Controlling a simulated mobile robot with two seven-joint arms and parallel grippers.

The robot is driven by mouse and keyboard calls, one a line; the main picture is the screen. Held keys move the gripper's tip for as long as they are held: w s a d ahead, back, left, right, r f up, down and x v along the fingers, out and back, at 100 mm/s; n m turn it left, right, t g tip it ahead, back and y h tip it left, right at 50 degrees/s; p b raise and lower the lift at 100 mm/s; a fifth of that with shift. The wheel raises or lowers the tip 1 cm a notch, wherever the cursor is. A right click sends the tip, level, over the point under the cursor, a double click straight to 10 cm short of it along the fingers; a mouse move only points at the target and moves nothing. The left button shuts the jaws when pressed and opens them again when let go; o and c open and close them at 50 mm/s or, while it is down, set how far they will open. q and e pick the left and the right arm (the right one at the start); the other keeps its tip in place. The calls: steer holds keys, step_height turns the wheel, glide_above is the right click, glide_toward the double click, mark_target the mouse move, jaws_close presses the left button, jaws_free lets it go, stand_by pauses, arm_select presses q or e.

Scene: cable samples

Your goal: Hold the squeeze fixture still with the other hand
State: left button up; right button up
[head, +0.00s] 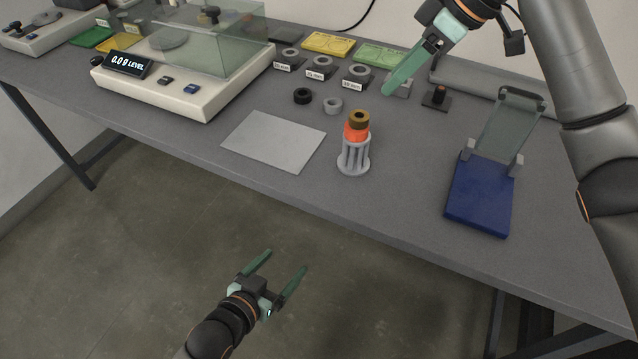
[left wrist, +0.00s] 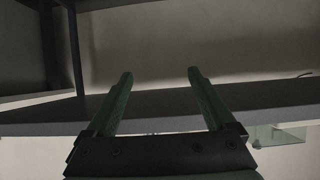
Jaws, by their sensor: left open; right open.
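A grey slotted fixture (head: 353,158) stands upright near the front edge of the table, with an orange part (head: 356,127) and a brown ring (head: 359,117) at its top. I take this as the squeeze fixture. My left gripper (head: 288,259) is open and empty, in front of the table over the floor, well apart from the fixture. Its two green fingers also show spread in the left wrist view (left wrist: 160,73). My right gripper (head: 388,91) is open, above the table behind and right of the fixture; its fingers overlap in this view. I see nothing held in it.
A grey plate (head: 274,141) lies left of the fixture. A black ring (head: 302,96) and a grey ring (head: 333,105) lie behind it. A blue base with a clear upright panel (head: 478,197) stands right. A balance (head: 170,95) stands left. The table's front edge (head: 400,232) is clear.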

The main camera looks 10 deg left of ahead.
mark_target(351, 158)
arm_select(q)
steer(key=w+d+r+t+h, duration=0.1)
steer(key=w+d+r, duration=0.1)
steer(key=r, duration=0.3)
steer(key=w+d+r+m+t+h, duration=0.1)
steer(key=w+d+r, duration=0.1)
steer(key=w+r, duration=0.1)
steer(key=w+d+r+t+h, duration=0.1)
steer(key=w+d+r+h, duration=0.1)
steer(key=r, duration=0.4)
steer(key=shift+w+r+m+t, duration=0.2)
steer(key=shift+r+m+t, duration=0.15)
steer(key=shift+m+t, duration=0.05)
steer(key=shift+w+d+r, duration=0.1)
steer(key=shift+w+d, duration=0.05)
steer(key=shift+w, duration=0.1)
steer(key=x, duration=1.2)
steer(key=shift+c, duration=0.2)
steer(key=shift+s, duration=0.1)
jaws_close()
